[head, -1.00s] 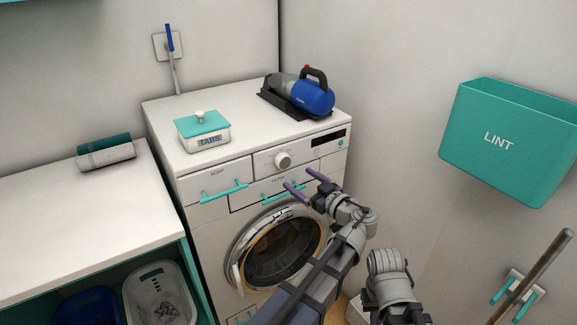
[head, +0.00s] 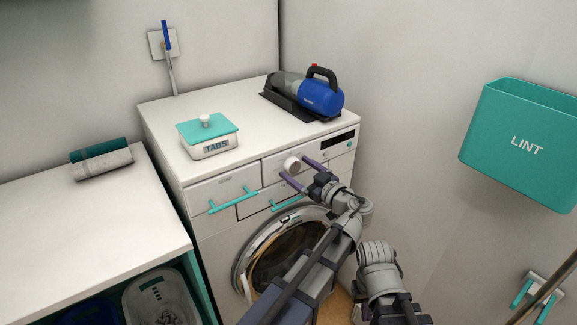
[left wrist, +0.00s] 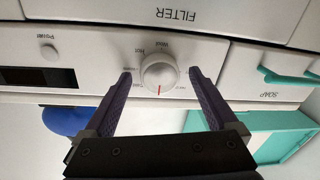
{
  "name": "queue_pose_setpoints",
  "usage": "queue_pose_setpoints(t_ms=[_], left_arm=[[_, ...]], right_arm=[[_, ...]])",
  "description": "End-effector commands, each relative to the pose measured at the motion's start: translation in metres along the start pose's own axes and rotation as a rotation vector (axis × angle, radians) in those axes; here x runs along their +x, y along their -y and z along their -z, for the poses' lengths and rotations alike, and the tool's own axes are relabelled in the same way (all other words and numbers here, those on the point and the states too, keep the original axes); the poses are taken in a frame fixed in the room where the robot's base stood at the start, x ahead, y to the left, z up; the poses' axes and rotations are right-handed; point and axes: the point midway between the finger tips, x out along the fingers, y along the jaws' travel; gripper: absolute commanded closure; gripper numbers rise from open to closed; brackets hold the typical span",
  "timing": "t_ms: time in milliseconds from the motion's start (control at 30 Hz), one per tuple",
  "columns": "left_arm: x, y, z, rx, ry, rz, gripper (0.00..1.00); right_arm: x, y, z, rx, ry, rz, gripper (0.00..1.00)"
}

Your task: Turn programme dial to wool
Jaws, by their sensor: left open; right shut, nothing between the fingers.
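The programme dial (head: 292,164) is a white round knob on the washing machine's (head: 160,120) front panel. In the left wrist view the dial (left wrist: 159,72) has a red mark pointing down in the picture. Small labels surround it; one that seems to read "Wool" is above it there, roughly opposite the red mark. My left gripper (head: 295,169) is open at the dial. In the left wrist view its fingertips (left wrist: 160,76) are on either side of the knob, with small gaps visible. Part of my right arm shows low in the head view; its fingers do not show.
Teal handles of the soap drawer (head: 233,200) and filter flap (head: 287,203) are near the dial. On the machine's top are a TABS box (head: 208,138) and a blue handheld vacuum (head: 320,97). A teal LINT bin (head: 520,145) hangs on the right wall.

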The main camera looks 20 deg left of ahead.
Motion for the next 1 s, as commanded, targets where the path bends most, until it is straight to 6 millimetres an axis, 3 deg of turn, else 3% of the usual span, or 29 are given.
queue_pose_setpoints(t_ms=[233,1000], left_arm=[[-0.0003,-0.0004,-0.0001,0.000,0.000,0.000,0.08],[-0.0001,-0.0002,-0.0001,0.000,0.000,0.000,0.93]], right_arm=[[0.0000,-0.0001,-0.0004,0.000,0.000,0.000,1.00],[0.0000,-0.0001,-0.0002,0.000,0.000,0.000,1.00]])
